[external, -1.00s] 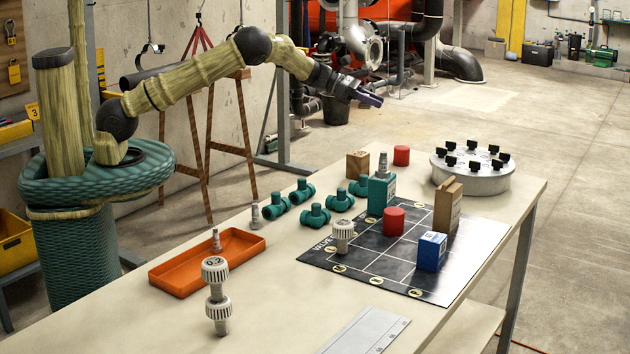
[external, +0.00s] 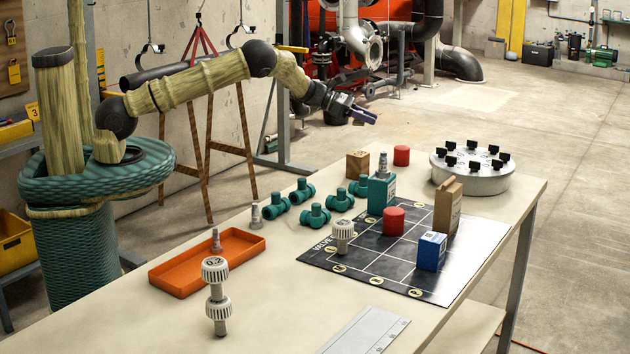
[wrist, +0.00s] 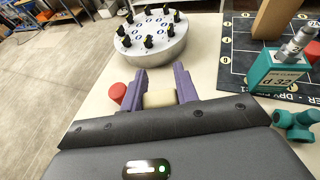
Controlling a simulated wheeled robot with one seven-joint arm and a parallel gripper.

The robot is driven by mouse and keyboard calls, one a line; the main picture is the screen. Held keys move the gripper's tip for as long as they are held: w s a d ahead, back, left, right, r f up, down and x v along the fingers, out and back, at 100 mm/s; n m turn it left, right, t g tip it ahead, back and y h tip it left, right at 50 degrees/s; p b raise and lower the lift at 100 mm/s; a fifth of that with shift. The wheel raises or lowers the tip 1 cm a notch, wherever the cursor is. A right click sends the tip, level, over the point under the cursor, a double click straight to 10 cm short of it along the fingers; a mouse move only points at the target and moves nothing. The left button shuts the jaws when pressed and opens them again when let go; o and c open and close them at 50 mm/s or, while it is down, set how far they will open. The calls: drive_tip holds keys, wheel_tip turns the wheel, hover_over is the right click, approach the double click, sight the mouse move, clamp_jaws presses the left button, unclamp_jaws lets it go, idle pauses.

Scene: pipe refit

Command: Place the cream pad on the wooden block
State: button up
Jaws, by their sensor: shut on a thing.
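My gripper (external: 366,116) is in the air above the far end of the table. In the wrist view its purple fingers (wrist: 160,92) are closed on the cream pad (wrist: 159,99), one finger at each side. I cannot make out the pad in the external view. A small wooden block (external: 357,164), cube-shaped, stands on the table below my gripper; it does not show in the wrist view. A taller wooden piece (external: 447,207) stands upright on the dark mat and also shows in the wrist view (wrist: 276,18).
A red cylinder (external: 401,155) and a teal block with a grey fitting (external: 381,194) stand near the small block. A round grey plate with black knobs (external: 472,171) is to the right. Teal valves (external: 314,216) lie to the left. The dark mat (external: 375,255) holds several pieces.

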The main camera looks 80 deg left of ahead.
hover_over(365, 153)
drive_tip(key=f, duration=0.5)
drive_tip(key=shift+w+d+p, duration=0.1)
drive_tip(key=shift+d+p, duration=0.15)
drive_tip(key=shift+p, duration=0.15)
drive_tip(key=shift+f+p, duration=0.4)
drive_tip(key=shift+f, duration=1.5)
drive_tip(key=shift+f, duration=0.2)
drive_tip(key=o, duration=0.9)
drive_tip(key=shift+o, duration=0.2)
drive_tip(key=shift+r, duration=0.2)
drive_tip(key=b+v, duration=0.2)
drive_tip(key=v, duration=1)
drive_tip(key=shift+b, duration=0.4)
